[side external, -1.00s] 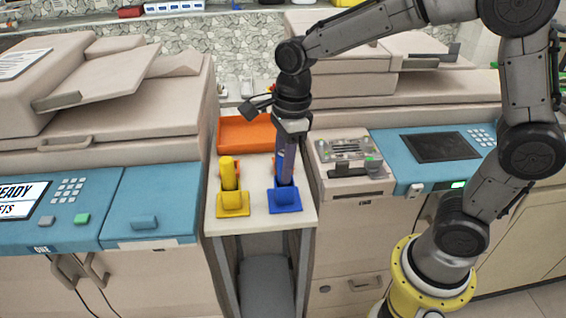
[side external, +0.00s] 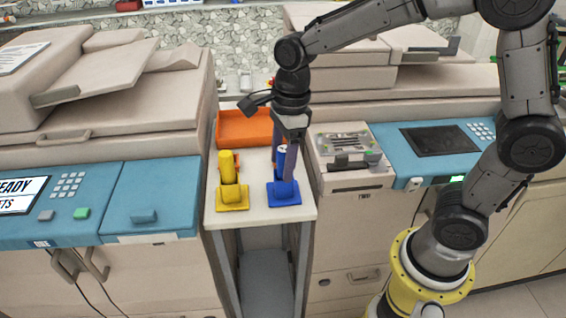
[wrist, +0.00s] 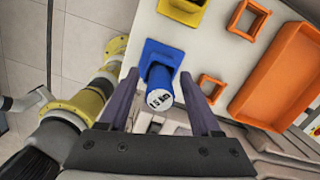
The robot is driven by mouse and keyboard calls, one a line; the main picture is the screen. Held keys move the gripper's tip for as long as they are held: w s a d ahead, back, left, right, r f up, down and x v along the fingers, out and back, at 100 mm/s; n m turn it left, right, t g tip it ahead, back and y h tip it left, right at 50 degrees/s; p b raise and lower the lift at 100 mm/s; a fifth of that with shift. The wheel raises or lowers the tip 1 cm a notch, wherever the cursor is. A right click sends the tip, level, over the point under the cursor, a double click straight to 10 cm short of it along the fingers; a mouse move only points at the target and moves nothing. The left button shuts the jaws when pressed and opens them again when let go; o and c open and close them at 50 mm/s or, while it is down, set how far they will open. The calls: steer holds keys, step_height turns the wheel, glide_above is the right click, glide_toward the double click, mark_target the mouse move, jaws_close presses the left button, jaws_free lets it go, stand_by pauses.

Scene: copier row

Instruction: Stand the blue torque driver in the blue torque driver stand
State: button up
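The blue torque driver (side external: 281,158) stands upright in the blue torque driver stand (side external: 284,199) on the white-topped cart. In the wrist view the driver's round, white-labelled end (wrist: 160,98) faces the camera, and the blue stand's square base (wrist: 168,52) is behind it. My gripper (side external: 284,172) is around the driver from above. In the wrist view my gripper (wrist: 156,72) is open, with one finger on each side of the driver and a visible gap to each. The driver's lower end is hidden inside the stand.
A yellow stand (side external: 232,203) with a yellow driver (side external: 226,166) is just left of the blue one. An orange tray (side external: 245,128) lies at the cart's back. Two small orange square frames (wrist: 248,19) show in the wrist view. Copiers flank the cart on both sides.

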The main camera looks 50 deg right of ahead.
steer(key=shift+r, duration=0.1)
steer(key=r, duration=0.8)
steer(key=d+r, duration=0.1)
steer(key=r, duration=0.3)
steer(key=shift+s+d+r, duration=0.1)
steer(key=shift+s+r, duration=0.15)
steer(key=shift+s, duration=0.05)
steer(key=s+d+r+n+t, duration=0.2)
steer(key=s+d+r+n, duration=0.15)
steer(key=s, duration=0.55)
steer(key=s+d+f+n+t, duration=0.1)
steer(key=s+f+n, duration=0.2)
steer(key=n, duration=0.7)
steer(key=s+d+f+n+t+h, duration=0.1)
steer(key=s+f+n, duration=0.3)
steer(key=n, duration=0.6)
steer(key=shift+s+d+f+t, duration=0.25)
steer(key=shift+f+t, duration=0.25)
steer(key=shift+f, duration=0.65)
